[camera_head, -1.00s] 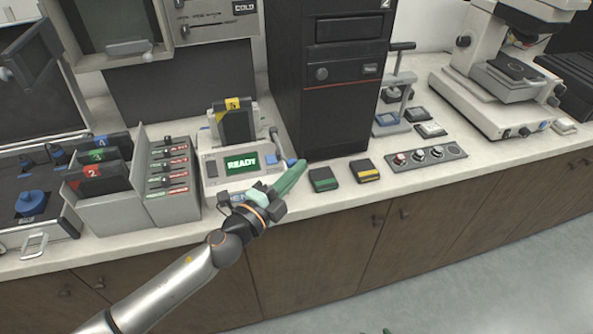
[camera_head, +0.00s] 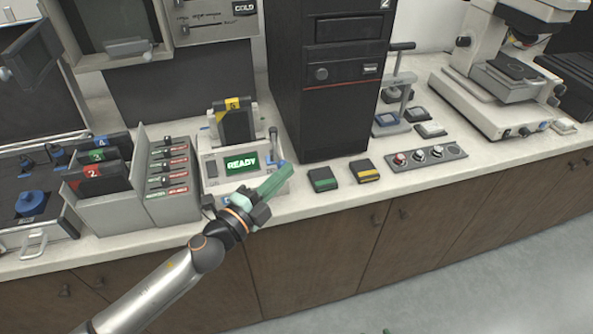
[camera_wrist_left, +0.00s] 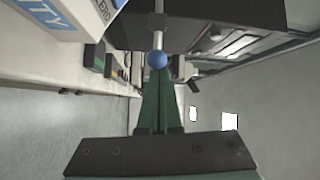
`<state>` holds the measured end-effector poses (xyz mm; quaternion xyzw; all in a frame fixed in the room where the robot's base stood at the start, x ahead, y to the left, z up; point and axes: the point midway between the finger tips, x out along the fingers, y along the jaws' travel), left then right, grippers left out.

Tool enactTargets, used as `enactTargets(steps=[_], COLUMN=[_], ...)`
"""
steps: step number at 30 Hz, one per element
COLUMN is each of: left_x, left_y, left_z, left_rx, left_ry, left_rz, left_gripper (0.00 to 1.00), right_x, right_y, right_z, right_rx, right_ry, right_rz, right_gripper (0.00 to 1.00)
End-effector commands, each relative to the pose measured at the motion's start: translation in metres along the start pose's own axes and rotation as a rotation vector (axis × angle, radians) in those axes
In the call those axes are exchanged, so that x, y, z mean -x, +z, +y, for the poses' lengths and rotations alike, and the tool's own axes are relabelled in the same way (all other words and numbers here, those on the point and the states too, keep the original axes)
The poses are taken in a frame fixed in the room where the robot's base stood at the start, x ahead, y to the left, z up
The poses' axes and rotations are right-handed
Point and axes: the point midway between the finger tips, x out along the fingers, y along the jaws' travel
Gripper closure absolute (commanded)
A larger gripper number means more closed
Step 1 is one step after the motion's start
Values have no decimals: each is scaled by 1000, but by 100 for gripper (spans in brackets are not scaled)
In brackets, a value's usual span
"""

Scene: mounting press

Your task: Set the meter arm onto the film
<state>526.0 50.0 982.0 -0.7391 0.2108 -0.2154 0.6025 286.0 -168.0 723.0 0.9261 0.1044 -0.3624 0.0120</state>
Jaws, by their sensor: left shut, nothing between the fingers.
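The meter is a light grey box (camera_head: 210,172) with a green READY display. A dark holder (camera_head: 236,124) with a yellow label stands upright in it. The meter arm (camera_head: 273,142) shows as a thin upright piece at the meter's right side. In the left wrist view a metal rod (camera_wrist_left: 159,22) ends in a blue ball (camera_wrist_left: 157,60) just beyond my fingertips; I cannot tell if they touch. My left gripper (camera_head: 287,168), with green fingers, is shut and empty in front of the meter's right corner. I cannot make out the film. A tiny green tip (camera_head: 387,331), apparently my right gripper, shows at the bottom edge.
A green-marked block (camera_head: 322,179) and a yellow-marked block (camera_head: 365,170) lie to the right, then a knob panel (camera_head: 426,157). A grey rack (camera_head: 170,205) stands left. The counter's front edge is close.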

Motion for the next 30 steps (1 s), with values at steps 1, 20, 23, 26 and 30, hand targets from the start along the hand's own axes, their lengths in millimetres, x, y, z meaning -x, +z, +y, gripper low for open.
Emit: enactTargets(steps=[1, 20, 23, 26, 30], left_x=[4, 41, 42, 44, 44], left_y=[7, 62, 68, 72, 75], left_z=[0, -14, -15, -16, -17], left_rx=[-1, -3, -2, -3, -2], left_ry=[1, 0, 0, 0, 0], left_rz=[-8, -5, -5, -5, -5], left_gripper=[100, 100, 100, 100, 100], right_x=[0, -2, -2, -2, -2], right_y=[0, 2, 2, 2, 2], right_z=[0, 0, 0, 0, 0], right_rx=[0, 0, 0, 0, 0], right_ry=[0, 0, 0, 0, 0], right_rz=[0, 0, 0, 0, 0], right_gripper=[46, 46, 46, 46, 46])
